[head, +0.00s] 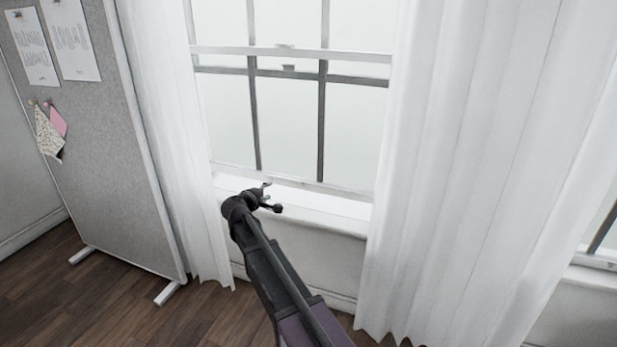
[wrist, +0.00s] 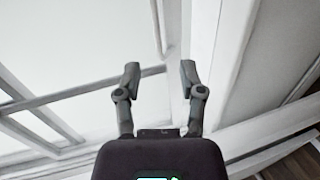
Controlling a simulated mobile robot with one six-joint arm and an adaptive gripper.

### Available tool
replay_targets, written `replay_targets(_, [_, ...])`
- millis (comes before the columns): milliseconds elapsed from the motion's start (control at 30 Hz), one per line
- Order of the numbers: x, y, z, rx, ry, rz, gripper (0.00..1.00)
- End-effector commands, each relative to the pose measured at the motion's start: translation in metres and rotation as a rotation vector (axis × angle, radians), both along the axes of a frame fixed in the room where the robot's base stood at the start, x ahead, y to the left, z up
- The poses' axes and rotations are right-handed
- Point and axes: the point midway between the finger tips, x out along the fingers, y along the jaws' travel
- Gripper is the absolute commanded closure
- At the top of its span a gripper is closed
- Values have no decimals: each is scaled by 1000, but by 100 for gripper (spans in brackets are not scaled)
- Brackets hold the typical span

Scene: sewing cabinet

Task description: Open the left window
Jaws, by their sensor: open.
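The left window (head: 290,182) is a white-framed sash window between two white curtains. Its lower sash has a thin bottom rail just above the sill, with dark upright bars behind the glass. I cannot tell whether there is a gap under the rail. My gripper (head: 272,197) is in front of the lower left part of the window, close to the bottom rail and sill. In the wrist view my gripper (wrist: 160,72) is open with its two fingers apart and nothing held between them. A pale window rail (wrist: 202,70) runs close by the right finger; contact is unclear.
White curtains hang left (head: 170,120) and right (head: 470,170) of the window. A grey pinboard (head: 110,180) on feet stands at the left. The sill (head: 335,218) is clear. Part of another window (head: 603,240) shows at the right edge.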

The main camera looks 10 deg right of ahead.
Motion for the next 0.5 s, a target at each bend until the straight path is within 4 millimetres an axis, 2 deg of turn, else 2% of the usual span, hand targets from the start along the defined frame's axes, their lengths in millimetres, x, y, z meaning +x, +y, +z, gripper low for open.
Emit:
replay_targets(33, [-4, -4, 7, 11, 3, -9, 49])
replay_targets(500, [-32, -31, 28, 120, 44, -88, 49])
